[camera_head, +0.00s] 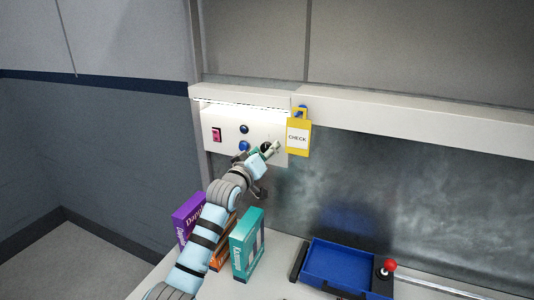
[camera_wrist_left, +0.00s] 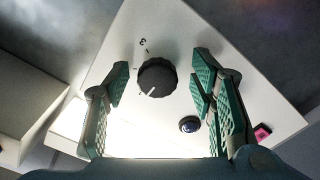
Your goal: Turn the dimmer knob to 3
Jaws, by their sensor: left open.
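The dimmer knob (camera_wrist_left: 157,78) is black and ribbed, on a white panel (camera_wrist_left: 150,25). Its white pointer line points to the lower left in the left wrist view. A printed numeral 3 (camera_wrist_left: 142,43) is above the knob there, away from the pointer. My left gripper (camera_wrist_left: 161,79) is open, with its green fingers on either side of the knob and a visible gap on both sides. In the head view my left gripper (camera_head: 267,150) is at the right part of the panel (camera_head: 227,121) and largely hides the knob. My right gripper is not in view.
A red switch (camera_head: 216,134) and blue buttons (camera_head: 244,129) are left of the gripper. A yellow CHECK tag (camera_head: 299,137) hangs close on its right. Below stand purple (camera_head: 187,216) and teal (camera_head: 247,245) boxes, a blue tray (camera_head: 345,262) and a red-topped joystick (camera_head: 389,267).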

